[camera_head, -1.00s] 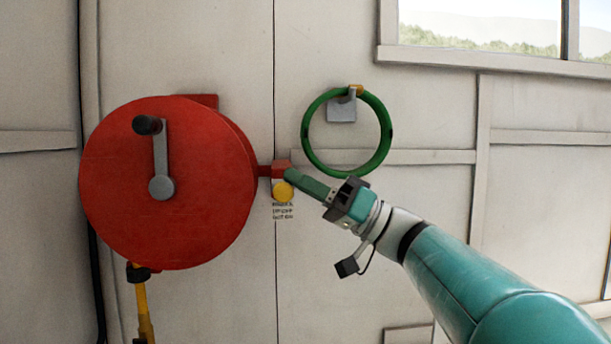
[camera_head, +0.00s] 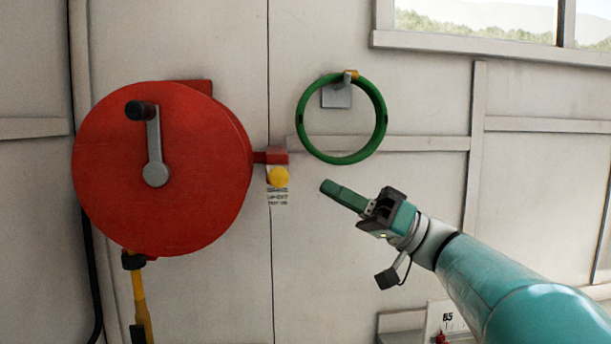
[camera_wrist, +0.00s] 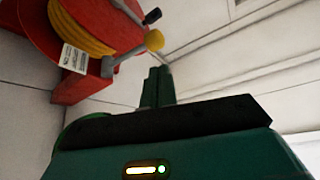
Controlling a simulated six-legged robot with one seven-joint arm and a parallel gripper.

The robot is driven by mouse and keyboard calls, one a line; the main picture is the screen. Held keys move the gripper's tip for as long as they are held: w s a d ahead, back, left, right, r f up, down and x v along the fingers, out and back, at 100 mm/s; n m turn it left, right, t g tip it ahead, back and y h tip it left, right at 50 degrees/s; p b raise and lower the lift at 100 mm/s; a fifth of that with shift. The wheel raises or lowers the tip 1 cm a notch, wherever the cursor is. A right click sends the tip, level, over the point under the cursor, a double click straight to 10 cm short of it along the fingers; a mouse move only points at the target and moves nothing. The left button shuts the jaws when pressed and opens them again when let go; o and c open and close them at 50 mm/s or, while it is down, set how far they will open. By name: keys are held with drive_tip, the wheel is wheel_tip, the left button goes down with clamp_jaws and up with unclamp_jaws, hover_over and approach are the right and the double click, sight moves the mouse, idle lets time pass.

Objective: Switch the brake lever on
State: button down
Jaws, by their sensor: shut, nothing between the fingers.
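The brake lever is a short grey arm with a round yellow knob (camera_head: 278,177). It sits by a red block on the right side of the red hose reel (camera_head: 150,205), above a small printed label (camera_head: 277,196) too blurred to read. The wrist view shows the lever's grey shaft and yellow knob (camera_wrist: 154,40) standing out from the reel. My gripper (camera_head: 323,186) is shut and empty, to the right of the knob and apart from it. Its closed green fingers (camera_wrist: 157,72) also show in the wrist view, just below the knob in the picture.
A crank with a black handle (camera_head: 139,110) is on the reel's face. A green ring (camera_head: 376,140) hangs on a wall bracket above my gripper. A yellow hose (camera_head: 141,300) hangs below the reel. A window (camera_head: 480,18) is upper right. The wall between knob and gripper is clear.

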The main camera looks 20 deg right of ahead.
drive_tip(key=v, duration=0.6)
drive_tip(key=shift+s+d, duration=0.2)
drive_tip(key=shift+d, duration=0.1)
drive_tip(key=s+a+f+m+g+h, duration=0.3)
drive_tip(key=a+f+h, duration=0.2)
drive_tip(key=a+f, duration=0.35)
drive_tip(key=s+a+f+m+g+h, duration=0.2)
drive_tip(key=a+f+m+h, duration=0.2)
drive_tip(key=a+f, duration=0.4)
drive_tip(key=s+d+f+h, duration=0.2)
drive_tip(key=s+f+h, duration=0.1)
drive_tip(key=f+h, duration=0.3)
drive_tip(key=s+d+f+m+t+h, duration=0.1)
drive_tip(key=s+d+f+h, duration=0.2)
drive_tip(key=f+h, duration=0.3)
drive_tip(key=shift+s+d+f+h, duration=0.3)
drive_tip(key=shift+s+f, duration=0.45)
drive_tip(key=shift+f, duration=0.85)
